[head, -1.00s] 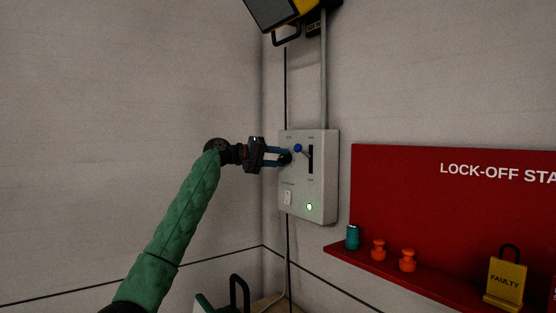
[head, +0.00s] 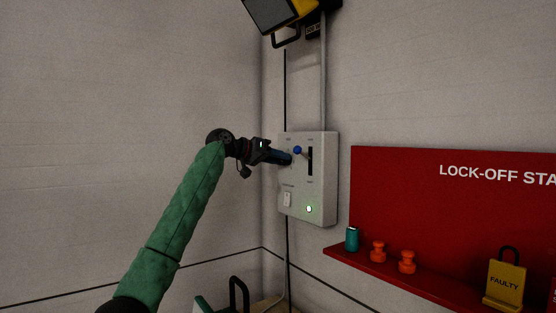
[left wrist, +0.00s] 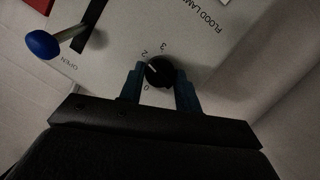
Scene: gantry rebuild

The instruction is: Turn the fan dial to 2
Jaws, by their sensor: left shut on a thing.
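The fan dial (left wrist: 160,72) is a small round black knob on a pale grey control box (head: 325,190). Around it in the left wrist view I read 0, 2 and 3; the place between 0 and 2 is covered by a finger. A short white pointer mark on the knob points left and slightly up, between 0 and 2, and I cannot tell its exact setting. My left gripper (head: 289,158) is shut on the dial, one blue finger on each side of it. In the head view the gripper hides the dial. My right gripper is not in view.
A blue-knobbed lever (head: 297,150) in a black slot sits close right of my gripper. Below are a white switch (head: 287,199) and a lit green lamp (head: 309,209). A red lock-off board (head: 400,200) with a shelf is at right. The left wall is bare.

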